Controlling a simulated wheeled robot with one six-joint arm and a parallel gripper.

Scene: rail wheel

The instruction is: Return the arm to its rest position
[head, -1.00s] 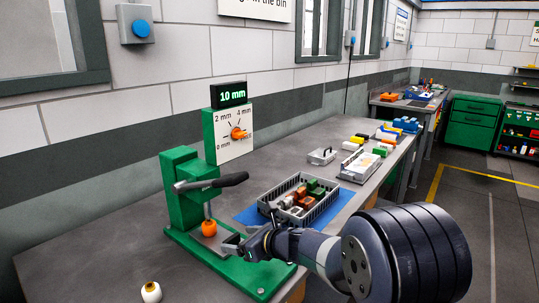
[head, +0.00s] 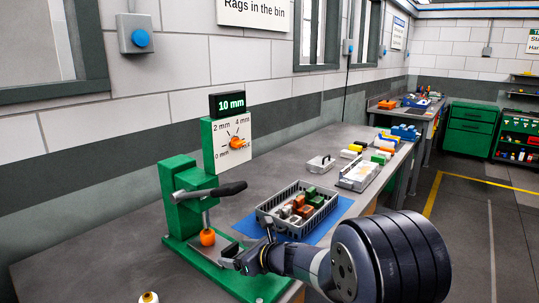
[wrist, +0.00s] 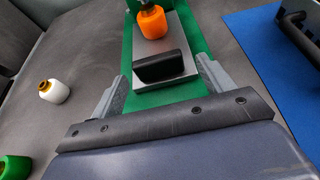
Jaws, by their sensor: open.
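My arm reaches in from the lower right in the head view, with my gripper (head: 232,258) at the front of the green press (head: 184,192). In the wrist view my gripper (wrist: 163,80) is open, with its two grey fingers apart on either side of a black block (wrist: 160,66). The block lies on the press's grey plate (wrist: 179,37). I cannot tell whether the fingers touch the plate. The press's orange tip (wrist: 152,22) is just beyond the block. No separate rest stand shows.
A grey crate of coloured blocks (head: 262,219) sits on a blue mat (head: 248,226) right of the press. A dial board (head: 227,143) with a "10 mm" display stands behind. Floor at right is clear.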

